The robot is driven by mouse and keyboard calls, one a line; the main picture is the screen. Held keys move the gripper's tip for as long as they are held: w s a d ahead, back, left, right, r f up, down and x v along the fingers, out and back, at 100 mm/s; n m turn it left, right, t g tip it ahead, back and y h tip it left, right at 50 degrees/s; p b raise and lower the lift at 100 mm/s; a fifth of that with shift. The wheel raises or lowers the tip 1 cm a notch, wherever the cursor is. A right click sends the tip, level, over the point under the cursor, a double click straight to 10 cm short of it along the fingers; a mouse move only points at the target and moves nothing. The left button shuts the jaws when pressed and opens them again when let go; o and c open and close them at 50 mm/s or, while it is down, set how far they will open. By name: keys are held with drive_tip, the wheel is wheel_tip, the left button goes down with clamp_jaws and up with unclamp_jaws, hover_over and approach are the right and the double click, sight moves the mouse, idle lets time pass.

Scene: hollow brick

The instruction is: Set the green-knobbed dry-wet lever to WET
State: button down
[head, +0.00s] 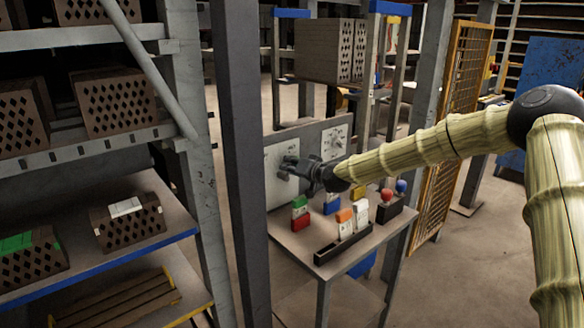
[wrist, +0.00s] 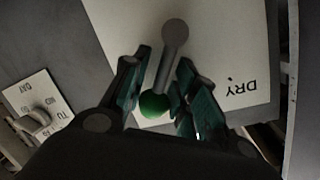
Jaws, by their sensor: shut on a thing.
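The dry-wet lever has a grey arm (wrist: 168,65) and a green knob (wrist: 155,104), and shows in the wrist view. It sits on a pale plate (wrist: 235,45) marked DRY, which appears upside down on the right. The lever's round pivot is at the top and the knob hangs lower, slightly left. No WET mark is visible. My gripper (wrist: 156,95) is shut on the green knob, with a finger on each side. In the head view, my gripper (head: 288,168) is against the pale plate (head: 272,180) and hides the lever.
A second plate with a dial (head: 336,142) is beside the lever plate; it also shows in the wrist view (wrist: 38,120). Below, a table (head: 295,240) holds coloured blocks and a dark tray (head: 343,250). A dark post (head: 245,150) and brick shelves (head: 90,150) stand left.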

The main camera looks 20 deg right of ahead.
drive_tip(key=c, duration=1.1)
unclamp_jaws()
drive_tip(key=shift+d, duration=0.2)
drive_tip(key=v, duration=1.2)
drive_tip(key=shift+f, duration=0.1)
